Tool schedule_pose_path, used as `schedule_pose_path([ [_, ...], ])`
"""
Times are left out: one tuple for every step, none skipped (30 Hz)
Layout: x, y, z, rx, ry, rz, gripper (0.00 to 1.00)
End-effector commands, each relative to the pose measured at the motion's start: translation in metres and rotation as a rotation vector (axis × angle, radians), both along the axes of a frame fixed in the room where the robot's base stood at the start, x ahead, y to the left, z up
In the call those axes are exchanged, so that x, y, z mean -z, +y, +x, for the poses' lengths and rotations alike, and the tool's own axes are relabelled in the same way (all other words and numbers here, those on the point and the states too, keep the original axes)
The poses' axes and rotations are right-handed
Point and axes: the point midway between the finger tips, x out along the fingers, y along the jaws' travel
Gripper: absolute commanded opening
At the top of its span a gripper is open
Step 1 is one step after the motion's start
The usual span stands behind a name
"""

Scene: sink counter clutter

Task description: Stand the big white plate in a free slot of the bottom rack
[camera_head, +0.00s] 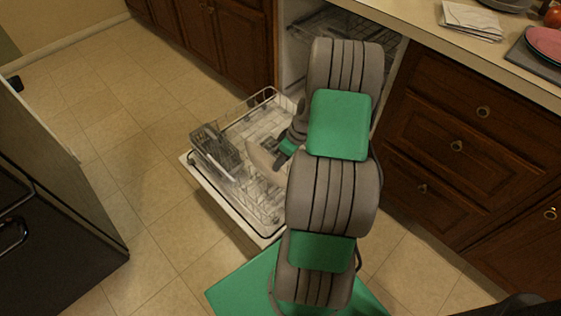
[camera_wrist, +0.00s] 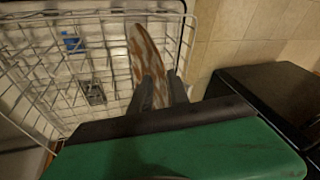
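The big white plate (camera_wrist: 147,52) has brownish smears and stands nearly edge-on between the fingers of my gripper (camera_wrist: 162,92) in the wrist view. The fingers are closed on its near edge. In the head view, the plate (camera_head: 263,155) is a pale shape over the right part of the bottom rack (camera_head: 268,92), beside my gripper (camera_head: 282,152). The white wire rack (camera_wrist: 95,13) lies beyond and around the plate in the wrist view. I cannot tell whether the plate's lower edge sits between tines. My arm hides the rack's right side in the head view.
A grey cutlery basket (camera_head: 216,150) stands at the rack's left side. The rack lies over the open dishwasher door (camera_head: 222,200). The upper rack (camera_head: 325,32) is inside. Wooden drawers (camera_head: 450,140) stand on the right. The counter holds a folded cloth (camera_head: 472,20) and a pink plate (camera_head: 546,42).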

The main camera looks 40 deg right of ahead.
Motion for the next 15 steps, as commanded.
schedule_pose_path([
  [0.000,0.000,0.000,0.000,0.000,0.000,0.26],
  [0.000,0.000,0.000,0.000,0.000,0.000,0.29],
  [0.000,0.000,0.000,0.001,0.000,0.000,0.30],
  [0.000,0.000,0.000,0.001,0.000,0.000,0.30],
  [0.000,0.000,0.000,0.001,0.000,0.000,0.30],
  [0.000,0.000,0.000,0.001,0.000,0.000,0.30],
  [0.000,0.000,0.000,0.001,0.000,0.000,0.30],
  [0.000,0.000,0.000,0.001,0.001,0.000,0.30],
  [0.001,0.000,-0.001,0.002,0.003,0.002,0.30],
  [0.001,0.000,-0.001,0.002,0.003,0.002,0.30],
  [-0.001,0.000,-0.001,0.002,0.003,0.001,0.30],
  [-0.004,-0.002,-0.001,0.003,0.002,0.000,0.30],
  [-0.008,-0.003,-0.002,0.002,0.001,-0.001,0.30],
  [-0.013,-0.005,-0.002,0.002,0.000,-0.001,0.30],
  [-0.021,-0.007,-0.003,0.002,0.000,-0.001,0.30],
])
